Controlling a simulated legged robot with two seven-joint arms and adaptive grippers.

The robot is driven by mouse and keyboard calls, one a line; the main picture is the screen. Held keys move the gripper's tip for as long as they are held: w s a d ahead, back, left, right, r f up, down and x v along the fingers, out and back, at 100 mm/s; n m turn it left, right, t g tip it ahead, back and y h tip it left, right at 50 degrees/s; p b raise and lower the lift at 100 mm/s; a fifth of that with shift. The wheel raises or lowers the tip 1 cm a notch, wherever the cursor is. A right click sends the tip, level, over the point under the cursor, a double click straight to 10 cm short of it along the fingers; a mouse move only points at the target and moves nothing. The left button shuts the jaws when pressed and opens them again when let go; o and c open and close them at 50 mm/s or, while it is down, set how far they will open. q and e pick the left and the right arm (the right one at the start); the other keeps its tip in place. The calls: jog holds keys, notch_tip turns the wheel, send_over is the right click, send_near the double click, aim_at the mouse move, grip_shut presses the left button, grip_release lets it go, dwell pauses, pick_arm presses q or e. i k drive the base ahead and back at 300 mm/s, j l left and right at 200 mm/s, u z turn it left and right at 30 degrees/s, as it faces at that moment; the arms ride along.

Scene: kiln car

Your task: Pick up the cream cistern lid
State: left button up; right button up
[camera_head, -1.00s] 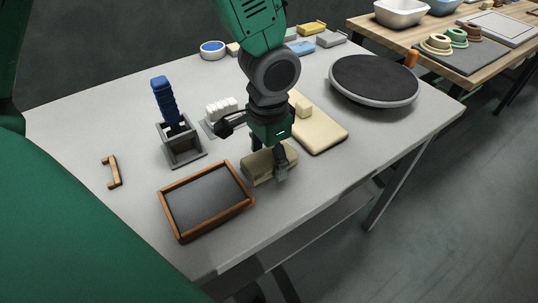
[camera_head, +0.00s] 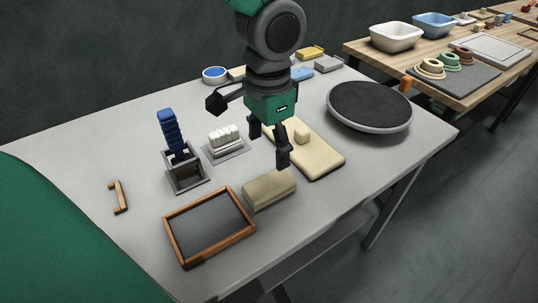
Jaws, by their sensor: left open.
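The cream cistern lid (camera_head: 322,164) is a flat, pale slab with a small raised knob, lying on the grey table right of the middle. My left gripper (camera_head: 269,146) points down with its two dark fingers apart. It holds nothing and appears above the table, by the left edge of the lid. One finger covers a little of that edge in the picture. I cannot tell how high the fingertips are. My right gripper is out of view.
A beige block (camera_head: 269,191) lies in front of the lid, beside a wood-framed dark tray (camera_head: 168,241). A white ribbed piece (camera_head: 225,138), a blue-handled tool in a grey holder (camera_head: 186,182) and a round dark turntable (camera_head: 370,106) stand nearby.

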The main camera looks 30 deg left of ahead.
aim_at(313, 156)
jog(key=k+l, duration=0.8)
jog(key=k, duration=0.05)
